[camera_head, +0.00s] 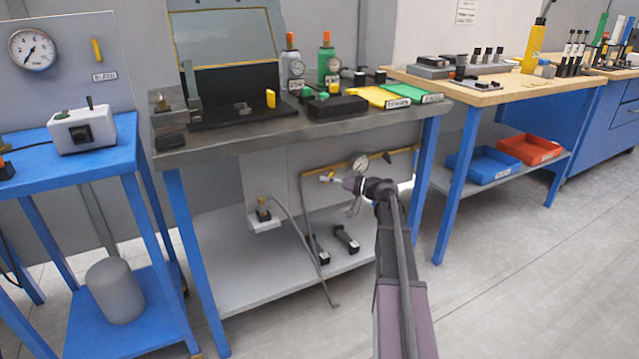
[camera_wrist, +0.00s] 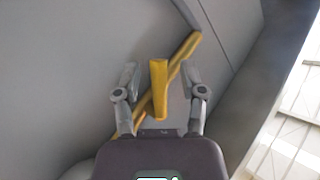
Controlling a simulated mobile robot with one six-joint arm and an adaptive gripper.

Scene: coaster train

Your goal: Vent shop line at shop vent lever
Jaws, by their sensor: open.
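A short yellow lever (camera_wrist: 159,88) stands in front of a yellow pipe (camera_wrist: 188,58) in the wrist view. My gripper (camera_wrist: 159,78) is open, with one finger on each side of the lever and a gap to both; I cannot tell how deep the lever sits between them. Another yellow lever (camera_head: 97,50) is upright on the grey panel at the left, above a small label I cannot read.
The grey bench top (camera_head: 230,142) is above my gripper, and its blue right leg (camera_head: 424,165) stands right of my arm. A gauge (camera_head: 359,163) sits on the pipe close by. A hose (camera_head: 300,235) hangs at the left, above the lower shelf (camera_head: 240,280).

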